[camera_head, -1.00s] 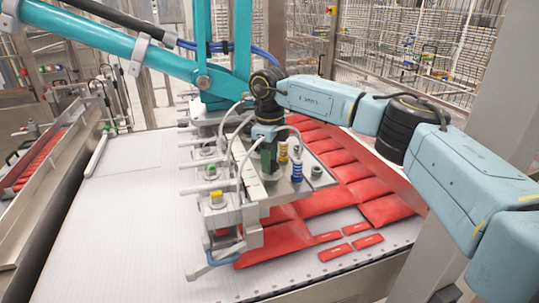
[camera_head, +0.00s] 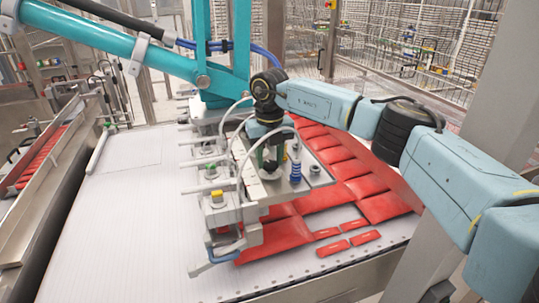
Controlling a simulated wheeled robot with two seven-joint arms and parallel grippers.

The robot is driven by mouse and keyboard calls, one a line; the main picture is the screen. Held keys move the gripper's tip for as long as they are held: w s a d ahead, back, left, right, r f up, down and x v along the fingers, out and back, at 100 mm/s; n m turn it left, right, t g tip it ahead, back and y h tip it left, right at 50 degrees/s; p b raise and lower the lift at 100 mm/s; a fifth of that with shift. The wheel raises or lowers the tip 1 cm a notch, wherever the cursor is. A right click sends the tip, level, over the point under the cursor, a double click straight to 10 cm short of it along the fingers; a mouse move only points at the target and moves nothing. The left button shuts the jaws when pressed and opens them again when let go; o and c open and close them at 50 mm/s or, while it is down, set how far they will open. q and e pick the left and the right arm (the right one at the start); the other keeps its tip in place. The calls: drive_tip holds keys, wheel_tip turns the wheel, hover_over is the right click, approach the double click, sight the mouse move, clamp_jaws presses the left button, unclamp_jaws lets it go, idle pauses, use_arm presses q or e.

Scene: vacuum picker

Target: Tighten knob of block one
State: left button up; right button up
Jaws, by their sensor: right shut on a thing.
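My right gripper (camera_head: 270,160) points down at the top plate of the vacuum picker head (camera_head: 268,212). It is shut on a small part there, most likely a knob; the gripper hides most of it. A blue ringed fitting (camera_head: 295,171) stands just right of the gripper, and a dark round fitting (camera_head: 315,170) is further right on the plate. I cannot tell which is block one. My left gripper is out of view.
A teal picker arm (camera_head: 110,42) holds the head from above. White hoses (camera_head: 240,150) loop close to my right gripper. Red packs (camera_head: 345,170) lie under and right of the head on the white conveyor (camera_head: 130,220). The conveyor's left part is clear.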

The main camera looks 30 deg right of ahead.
sight(270, 163)
drive_tip(key=shift+m, duration=1.2)
drive_tip(key=shift+d, duration=0.1)
drive_tip(key=o, duration=1)
wheel_tip(270, 163, up, 14)
drive_tip(key=b, duration=0.1)
drive_tip(key=shift+f+b, duration=0.25)
drive_tip(key=shift+b, duration=0.1)
drive_tip(key=shift+f, duration=0.1)
